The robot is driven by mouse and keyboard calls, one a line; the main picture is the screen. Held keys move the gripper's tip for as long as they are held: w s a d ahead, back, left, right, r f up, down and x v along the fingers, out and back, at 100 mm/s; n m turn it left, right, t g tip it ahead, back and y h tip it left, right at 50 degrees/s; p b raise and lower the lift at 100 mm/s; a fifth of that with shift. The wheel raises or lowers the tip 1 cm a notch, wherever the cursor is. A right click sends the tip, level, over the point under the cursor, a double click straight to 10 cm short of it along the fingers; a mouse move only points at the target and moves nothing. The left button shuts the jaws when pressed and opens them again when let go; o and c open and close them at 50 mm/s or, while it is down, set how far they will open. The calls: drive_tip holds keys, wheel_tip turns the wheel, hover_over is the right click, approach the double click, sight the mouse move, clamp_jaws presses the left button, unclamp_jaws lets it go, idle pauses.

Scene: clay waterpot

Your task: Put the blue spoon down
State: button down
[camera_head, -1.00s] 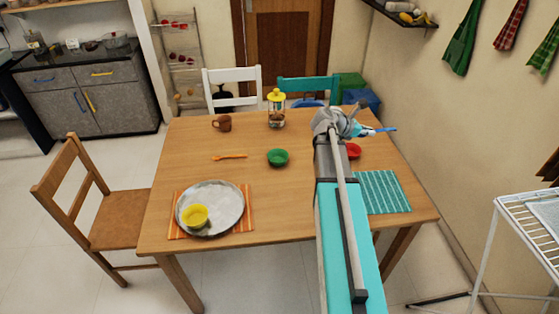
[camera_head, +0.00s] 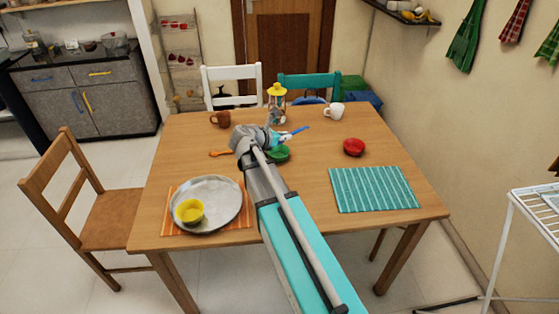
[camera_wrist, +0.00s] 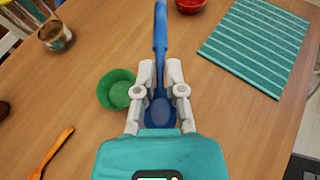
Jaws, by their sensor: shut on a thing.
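The blue spoon (camera_wrist: 160,30) is held in my gripper (camera_wrist: 160,88). In the wrist view its handle points away from me and its bowl sits between the fingers. In the head view the blue spoon (camera_head: 297,130) sticks out to the right of my gripper (camera_head: 276,138), over the middle of the wooden table (camera_head: 310,180). The green bowl (camera_wrist: 117,90) is just left of the fingers in the wrist view. In the head view the green bowl (camera_head: 280,155) is partly hidden by my arm. I cannot tell the spoon's exact height above the table.
An orange spoon (camera_wrist: 55,148) lies left. A red bowl (camera_head: 353,147), white cup (camera_head: 334,110), brown mug (camera_head: 220,119) and yellow-lidded jar (camera_head: 277,102) stand around. A metal plate (camera_head: 225,205) holds a yellow bowl (camera_head: 189,211). The teal striped mat (camera_head: 375,189) is empty.

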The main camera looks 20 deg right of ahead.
drive_tip(key=w+a+f+n+t+b, duration=0.1)
drive_tip(key=a+f+b, duration=0.1)
drive_tip(key=a, duration=0.6)
drive_tip(key=w+a+f+n+t+y+b, duration=0.1)
drive_tip(key=a+f+t, duration=0.1)
drive_tip(key=a, duration=0.6)
drive_tip(key=shift+w+a+f+n+y+b, duration=0.25)
drive_tip(key=shift+w+a+n+y+b, duration=0.05)
drive_tip(key=shift+w+n+b, duration=0.1)
drive_tip(key=w+d+f+b, duration=0.5)
drive_tip(key=w+f+b, duration=0.1)
drive_tip(key=w+d+f+b, duration=0.3)
drive_tip(key=w, duration=0.1)
drive_tip(key=shift+d, duration=0.3)
drive_tip(key=shift+w+d+f+b, duration=0.15)
drive_tip(key=shift+w+f+b, duration=0.05)
drive_tip(key=shift+f+b, duration=0.25)
drive_tip(key=shift+w+d+f+b, duration=0.15)
drive_tip(key=shift+w+f+b, duration=0.05)
drive_tip(key=shift+f+b, duration=1.4)
